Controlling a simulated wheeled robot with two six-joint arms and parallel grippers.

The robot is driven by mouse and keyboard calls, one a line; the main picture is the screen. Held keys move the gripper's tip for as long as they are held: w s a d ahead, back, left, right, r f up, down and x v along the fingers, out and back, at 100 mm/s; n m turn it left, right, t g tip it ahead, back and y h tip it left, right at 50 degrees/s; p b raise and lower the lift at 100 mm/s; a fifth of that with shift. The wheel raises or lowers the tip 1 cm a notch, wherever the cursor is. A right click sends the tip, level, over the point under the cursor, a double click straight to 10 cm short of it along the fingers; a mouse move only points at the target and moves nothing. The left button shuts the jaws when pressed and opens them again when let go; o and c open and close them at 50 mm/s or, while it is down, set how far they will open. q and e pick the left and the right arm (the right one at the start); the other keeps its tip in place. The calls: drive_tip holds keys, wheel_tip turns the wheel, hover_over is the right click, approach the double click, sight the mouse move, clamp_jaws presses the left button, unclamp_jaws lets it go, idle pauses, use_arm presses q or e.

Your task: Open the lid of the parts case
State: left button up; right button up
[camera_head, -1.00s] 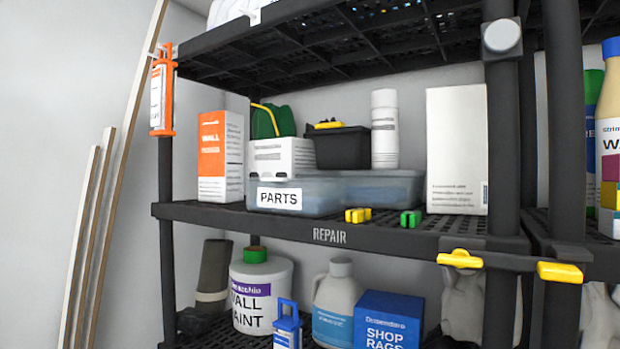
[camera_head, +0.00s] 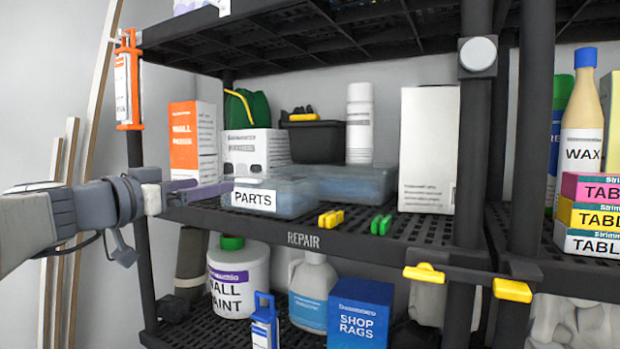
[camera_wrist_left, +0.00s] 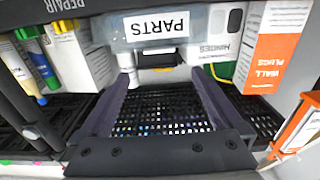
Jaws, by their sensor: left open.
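The parts case (camera_head: 285,207) is a low, translucent blue-grey box with a white PARTS label on its front. I cannot tell whether a fingertip touches the case. My right gripper is not in view.
A white hinges box (camera_head: 258,150), a black bin (camera_head: 316,143) and a white canister (camera_head: 359,125) stand behind the case. An orange-and-white box (camera_head: 192,140) is at the left. Yellow (camera_head: 331,218) and green (camera_head: 380,224) clips lie at the shelf's front. A shelf post (camera_head: 474,130) rises at the right.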

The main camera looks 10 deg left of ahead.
sight(245, 179)
use_arm(q)
drive_tip(key=p+x, duration=0.4)
drive_tip(key=x, duration=0.4)
drive_tip(key=shift+w+d, duration=0.2)
drive_tip(key=shift+w, duration=0.1)
drive_tip(key=shift+w+d+f+p, duration=0.15)
drive_tip(key=shift+w+d+p, duration=0.05)
drive_tip(key=shift+w+p, duration=0.25)
clamp_jaws()
